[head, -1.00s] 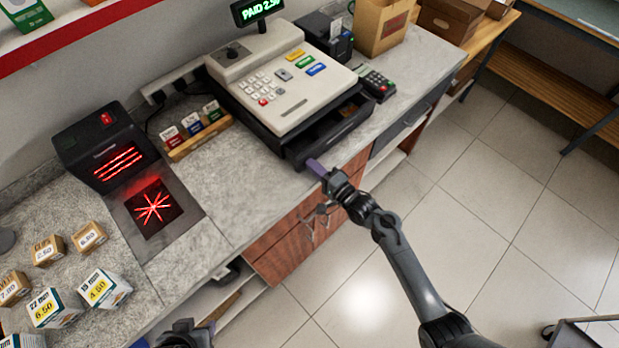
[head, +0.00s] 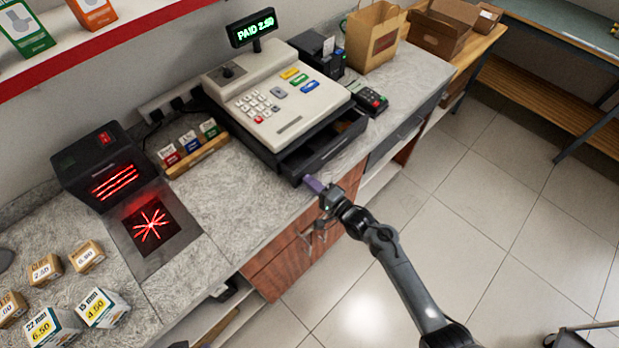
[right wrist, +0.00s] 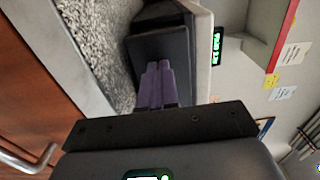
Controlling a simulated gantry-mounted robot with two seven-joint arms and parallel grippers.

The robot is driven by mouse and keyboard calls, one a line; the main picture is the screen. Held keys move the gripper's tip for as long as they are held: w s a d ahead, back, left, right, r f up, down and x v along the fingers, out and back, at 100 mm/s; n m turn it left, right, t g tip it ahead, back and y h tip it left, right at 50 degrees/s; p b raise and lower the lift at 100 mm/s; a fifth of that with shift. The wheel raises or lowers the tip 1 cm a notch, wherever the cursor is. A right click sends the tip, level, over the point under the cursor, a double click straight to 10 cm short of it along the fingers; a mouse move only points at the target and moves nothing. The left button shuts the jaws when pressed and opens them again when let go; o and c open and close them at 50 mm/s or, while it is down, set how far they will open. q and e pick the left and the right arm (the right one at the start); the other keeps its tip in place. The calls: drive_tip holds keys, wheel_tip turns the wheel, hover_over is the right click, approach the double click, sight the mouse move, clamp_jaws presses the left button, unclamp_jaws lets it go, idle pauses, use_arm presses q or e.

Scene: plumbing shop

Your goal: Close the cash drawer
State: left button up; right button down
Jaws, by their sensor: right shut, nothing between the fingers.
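The cash register (head: 270,95) stands on the counter with a lit display reading PAID 2.50. Its black cash drawer (head: 325,148) sticks out at the front, open, with its inside partly visible. My right gripper (head: 313,184) is just in front of the drawer's near left corner, its purple fingers shut and empty, pointing at the drawer front. In the right wrist view the shut fingers (right wrist: 158,82) point at the dark drawer front (right wrist: 160,47). I cannot tell whether they touch it. My left gripper is not in view.
A card terminal (head: 369,100) and a receipt printer (head: 318,56) stand beside the register. A scanner (head: 105,165) and small priced boxes (head: 100,306) are on the left of the counter. Cabinet doors (head: 290,258) lie below.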

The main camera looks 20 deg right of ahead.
drive_tip(key=shift+s+d+r+g+h+p, duration=0.35)
drive_tip(key=shift+s+d+r+g+p, duration=0.8)
drive_tip(key=shift+s, duration=1.9)
drive_tip(key=shift+s+d+r+g+h+p, duration=0.5)
drive_tip(key=shift+s+d, duration=1.1)
drive_tip(key=shift+s, duration=1.4)
drive_tip(key=x, duration=0.7)
drive_tip(key=r+b+x, duration=0.1)
drive_tip(key=x, duration=0.3)
drive_tip(key=shift+w+a+f, duration=0.1)
drive_tip(key=shift+w+a, duration=0.15)
drive_tip(key=shift+w, duration=0.15)
drive_tip(key=shift+w+a, duration=0.3)
drive_tip(key=shift+w, duration=0.35)
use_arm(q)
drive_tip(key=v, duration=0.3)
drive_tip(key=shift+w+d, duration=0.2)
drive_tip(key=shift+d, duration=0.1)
use_arm(e)
drive_tip(key=shift+w, duration=0.1)
